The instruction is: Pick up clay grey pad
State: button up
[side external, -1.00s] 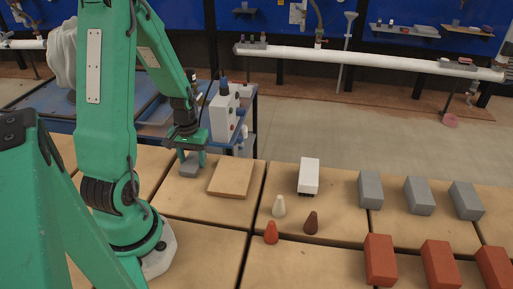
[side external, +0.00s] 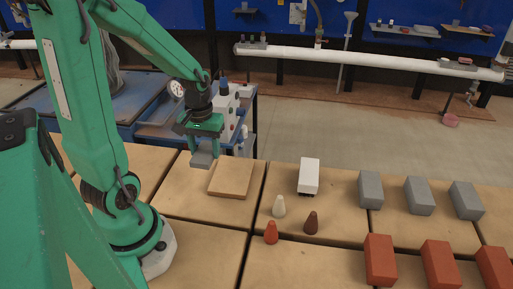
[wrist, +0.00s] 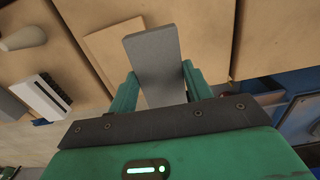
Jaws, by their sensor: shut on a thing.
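The clay grey pad (side external: 202,159) is a small grey block held under my gripper (side external: 203,147) in the side view. In the wrist view the grey pad (wrist: 156,62) lies between the two green fingers of my gripper (wrist: 159,88), which are shut on it. The pad appears raised above the tan table, just left of a flat tan board (side external: 231,179). The board also shows behind the pad in the wrist view (wrist: 108,43).
A white block (side external: 309,174) stands right of the board. Cream (side external: 279,207), dark brown (side external: 311,223) and orange (side external: 271,233) cones stand nearer. Grey blocks (side external: 417,196) and red bricks (side external: 380,260) fill the right. A blue cart (side external: 180,130) is behind.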

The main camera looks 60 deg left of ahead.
jog(key=shift+w+d+r, duration=0.2)
jog(key=shift+d+r, duration=0.35)
jog(key=shift+d, duration=0.35)
jog(key=shift+w+d+r, duration=0.15)
jog(key=shift+d+r, duration=0.4)
jog(key=shift+d, duration=0.35)
